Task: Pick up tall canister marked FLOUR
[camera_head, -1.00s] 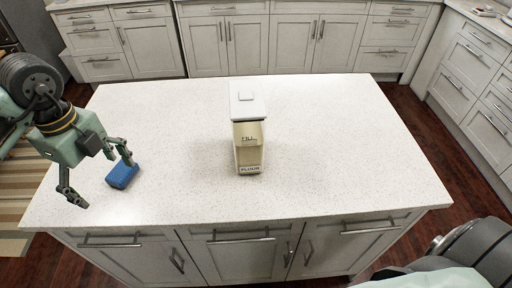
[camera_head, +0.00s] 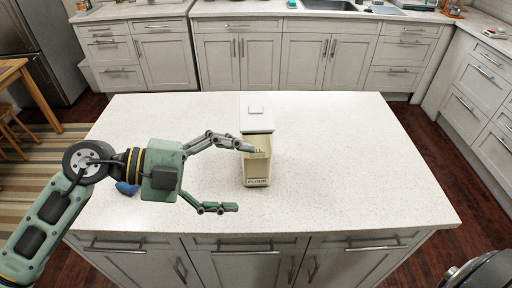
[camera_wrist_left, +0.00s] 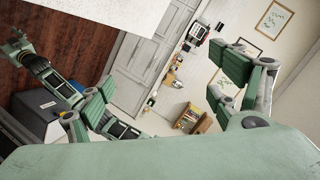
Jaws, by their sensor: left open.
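The tall canister marked FLOUR (camera_head: 257,172) stands upright on the white island countertop, cream-coloured with a white lid (camera_head: 257,118). My left gripper (camera_head: 241,178) is open and empty in the head view, its fingers pointing right toward the canister. The upper fingertip overlaps the canister's front in the picture; I cannot tell whether it touches. The lower finger is in front and to the left of the canister's base. In the left wrist view both spread fingers of the left gripper (camera_wrist_left: 165,85) show, and the canister is not visible between them.
A blue block (camera_head: 127,188) lies on the island countertop (camera_head: 350,160), partly hidden behind my left gripper. The countertop right of the canister is clear. Cabinets (camera_head: 330,60) line the back and right, and a wooden table (camera_head: 12,75) stands at far left.

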